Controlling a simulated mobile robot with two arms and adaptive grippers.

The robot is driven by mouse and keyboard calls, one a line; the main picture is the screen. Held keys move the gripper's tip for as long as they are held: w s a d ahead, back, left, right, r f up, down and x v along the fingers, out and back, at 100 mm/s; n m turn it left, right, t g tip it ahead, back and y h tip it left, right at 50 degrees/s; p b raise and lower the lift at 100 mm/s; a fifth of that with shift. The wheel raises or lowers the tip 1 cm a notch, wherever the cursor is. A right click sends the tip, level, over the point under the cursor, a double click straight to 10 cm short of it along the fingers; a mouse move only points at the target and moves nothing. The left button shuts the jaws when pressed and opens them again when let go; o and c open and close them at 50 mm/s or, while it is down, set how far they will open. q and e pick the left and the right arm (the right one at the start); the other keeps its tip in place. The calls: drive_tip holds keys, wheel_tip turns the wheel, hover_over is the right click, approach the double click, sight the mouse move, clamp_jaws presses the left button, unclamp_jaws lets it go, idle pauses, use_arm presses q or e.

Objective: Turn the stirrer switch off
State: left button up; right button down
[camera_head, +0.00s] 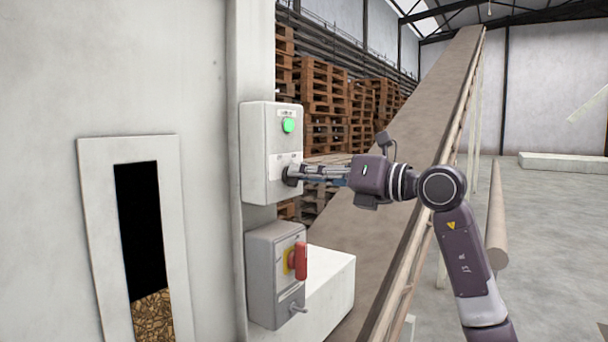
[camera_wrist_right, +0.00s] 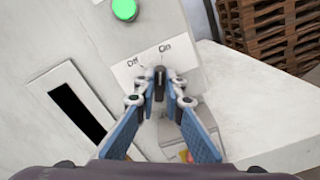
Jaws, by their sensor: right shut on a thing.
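The stirrer switch is a black knob (camera_wrist_right: 159,78) on a white label plate marked Off at left and On at right. In the head view its dark base (camera_head: 287,177) shows on the upper grey box (camera_head: 256,150), below a lit green lamp (camera_head: 288,125). My right gripper (camera_wrist_right: 159,92) has its fingers closed around the knob, one on each side. In the head view the right gripper (camera_head: 293,174) reaches the box from the right. The knob points roughly between the two words; I cannot tell its exact setting. My left gripper is not in view.
A lower grey box (camera_head: 268,285) carries a red rotary handle (camera_head: 300,260) on a yellow plate, just below my gripper. A sight window (camera_head: 152,230) with pellets is at left. A sloping conveyor (camera_head: 415,150) runs behind my arm. Pallets (camera_head: 325,90) are stacked behind.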

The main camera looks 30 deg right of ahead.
drive_tip(key=n, duration=0.7)
drive_tip(key=n+b, duration=0.1)
drive_tip(key=n, duration=0.3)
drive_tip(key=shift+s+a, duration=0.15)
drive_tip(key=shift+a, duration=0.15)
idle(0.4)
drive_tip(key=c, duration=2)
unclamp_jaws()
drive_tip(key=shift+s, duration=0.1)
drive_tip(key=shift+v, duration=5.95)
